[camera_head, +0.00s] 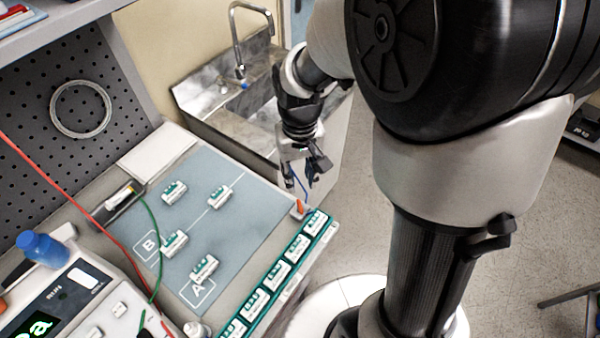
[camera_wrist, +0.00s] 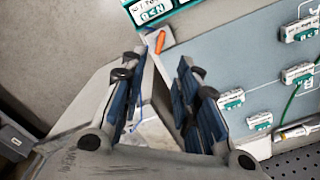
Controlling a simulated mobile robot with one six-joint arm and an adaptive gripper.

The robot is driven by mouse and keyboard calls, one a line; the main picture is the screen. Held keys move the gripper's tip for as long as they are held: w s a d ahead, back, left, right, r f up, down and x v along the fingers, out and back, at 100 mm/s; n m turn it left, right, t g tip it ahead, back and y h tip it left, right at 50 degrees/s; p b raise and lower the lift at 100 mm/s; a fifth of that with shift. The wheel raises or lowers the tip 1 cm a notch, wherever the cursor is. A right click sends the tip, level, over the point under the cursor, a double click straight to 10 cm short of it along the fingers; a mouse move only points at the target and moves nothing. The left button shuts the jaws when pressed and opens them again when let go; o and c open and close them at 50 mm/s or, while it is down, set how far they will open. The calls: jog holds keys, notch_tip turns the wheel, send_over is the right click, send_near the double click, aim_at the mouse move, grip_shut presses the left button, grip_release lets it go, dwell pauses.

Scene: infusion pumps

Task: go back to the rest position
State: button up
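My gripper (camera_head: 302,180) hangs near the right corner of the bench, by the end of the green rack. In the wrist view my gripper (camera_wrist: 158,75) has its two blue-padded fingers spread apart, with nothing between them. Several white-and-green modules lie on the grey-blue mat (camera_head: 240,240), two of them near the marks A and B. More such modules stand in a row in the green rack (camera_head: 262,304) along the bench's front edge.
A small orange-topped item (camera_head: 299,208) sits at the mat's right corner, close below my gripper. A steel sink with a faucet (camera_head: 238,45) is behind. A blue bottle (camera_head: 42,249), a device with a green display and red and green cables are at left.

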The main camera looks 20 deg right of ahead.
jog(key=shift+r, duration=0.15)
dwell(0.4)
jog(key=s+r+t, duration=0.4)
jog(key=s+r, duration=1)
jog(key=s, duration=0.1)
jog(key=shift+s+n+t, duration=0.2)
jog(key=shift+n+t, duration=0.1)
jog(key=shift+a, duration=0.2)
